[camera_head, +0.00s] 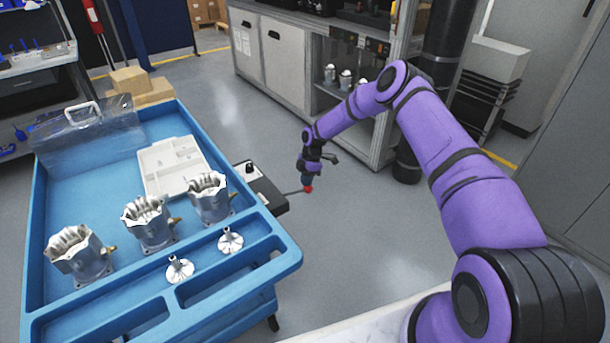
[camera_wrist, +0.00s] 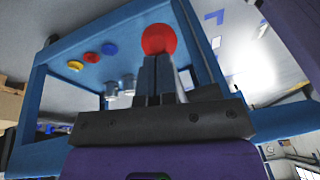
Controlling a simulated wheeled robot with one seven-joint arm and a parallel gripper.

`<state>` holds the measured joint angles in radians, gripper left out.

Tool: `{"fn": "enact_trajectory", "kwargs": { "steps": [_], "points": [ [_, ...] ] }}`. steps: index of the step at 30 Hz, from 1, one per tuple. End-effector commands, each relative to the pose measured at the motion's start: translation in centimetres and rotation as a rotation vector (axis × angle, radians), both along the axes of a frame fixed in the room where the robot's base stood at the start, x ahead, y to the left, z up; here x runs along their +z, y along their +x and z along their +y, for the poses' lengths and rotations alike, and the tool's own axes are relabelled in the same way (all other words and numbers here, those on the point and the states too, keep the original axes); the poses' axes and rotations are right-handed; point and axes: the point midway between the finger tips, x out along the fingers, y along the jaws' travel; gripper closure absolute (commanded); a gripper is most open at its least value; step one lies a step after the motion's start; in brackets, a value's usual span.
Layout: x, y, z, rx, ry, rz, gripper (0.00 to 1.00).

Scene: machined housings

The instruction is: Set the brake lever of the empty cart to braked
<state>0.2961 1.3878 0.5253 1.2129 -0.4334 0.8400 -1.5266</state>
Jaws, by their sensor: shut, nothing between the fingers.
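A blue cart (camera_head: 290,262) stands at the left with housings on it, so it is not empty. A dark box (camera_head: 262,190) sits at its right side. A thin lever sticks out from the box to the right, roughly level, and ends in a red knob (camera_head: 307,189). My gripper (camera_head: 308,180) points down at the red knob from above. In the wrist view the shut fingers (camera_wrist: 157,62) end right at the red knob (camera_wrist: 158,38), overlapping its lower edge. I cannot tell whether they touch it. Nothing is between the fingers.
The cart holds several metal housings (camera_head: 149,222), two small flanged parts (camera_head: 180,269), a white tray (camera_head: 169,166) and a clear box (camera_head: 84,135). A grey cabinet (camera_head: 265,52) stands behind. Floor right of the cart is clear. A pale worktop (camera_head: 378,322) lies in front.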

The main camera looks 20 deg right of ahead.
Motion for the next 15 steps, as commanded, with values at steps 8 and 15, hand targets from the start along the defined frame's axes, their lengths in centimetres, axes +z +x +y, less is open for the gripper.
{"fn": "enact_trajectory", "kwargs": {
  "steps": [8,15],
  "points": [
    [-2.2,-0.1,0.2,0.001,0.122,0.041,1.0],
    [-3.1,-0.1,0.3,0.001,0.119,0.041,1.0]
  ]
}}
